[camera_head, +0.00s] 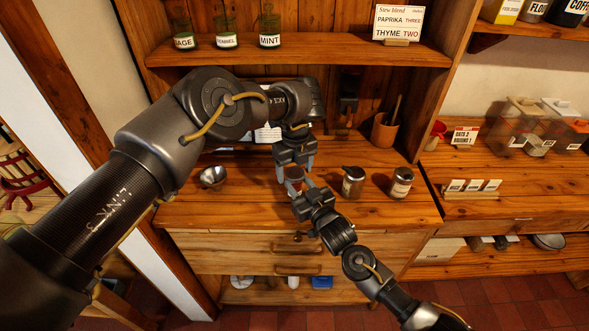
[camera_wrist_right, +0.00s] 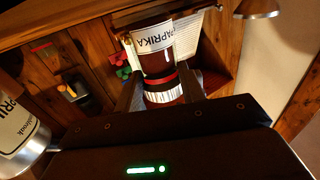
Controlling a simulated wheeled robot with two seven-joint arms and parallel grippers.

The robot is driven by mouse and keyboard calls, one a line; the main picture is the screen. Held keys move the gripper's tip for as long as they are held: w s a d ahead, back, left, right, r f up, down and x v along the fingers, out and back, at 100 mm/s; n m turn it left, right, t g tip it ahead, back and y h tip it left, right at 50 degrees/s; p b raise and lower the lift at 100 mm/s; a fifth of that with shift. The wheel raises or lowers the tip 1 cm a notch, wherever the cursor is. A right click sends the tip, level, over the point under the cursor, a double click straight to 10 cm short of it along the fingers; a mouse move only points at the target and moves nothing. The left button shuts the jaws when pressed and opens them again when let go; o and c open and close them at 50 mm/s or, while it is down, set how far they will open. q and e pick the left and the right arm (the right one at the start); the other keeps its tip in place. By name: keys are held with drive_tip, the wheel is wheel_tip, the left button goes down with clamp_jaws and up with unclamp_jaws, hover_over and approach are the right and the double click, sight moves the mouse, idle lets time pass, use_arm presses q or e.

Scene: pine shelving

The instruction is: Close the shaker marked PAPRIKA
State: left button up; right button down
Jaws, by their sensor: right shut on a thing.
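A small shaker with a white PAPRIKA label (camera_wrist_right: 165,37), dark red contents, a red band and a ribbed pale ring is between the fingers of my right gripper (camera_wrist_right: 173,92). In the head view my right gripper (camera_head: 301,188) is low over the counter, shut on this shaker (camera_head: 294,174), which is mostly hidden there. My left gripper (camera_head: 294,167) is just above and behind, fingers pointing down and apart around the shaker's upper area. Whether they touch it I cannot tell. The state of the shaker's opening is not clear.
A metal-topped shaker (camera_head: 353,181) and a labelled jar (camera_head: 401,183) stand close to the right. A pot (camera_head: 384,130) is behind. A Stew blend card (camera_head: 398,22) and several jars are on the shelf above.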

use_arm(q)
drive_tip(key=shift+s+r, duration=0.1)
drive_tip(key=shift+r, duration=2.2)
drive_tip(key=shift+c, duration=0.2)
wheel_tip(320, 180, up, 3)
drive_tip(key=shift+f+n, duration=0.2)
drive_tip(key=shift+n, duration=1)
drive_tip(key=shift+s+r+n, duration=0.1)
drive_tip(key=shift+r+n, duration=0.4)
drive_tip(key=shift+f, duration=0.1)
drive_tip(key=shift+f, duration=3.95)
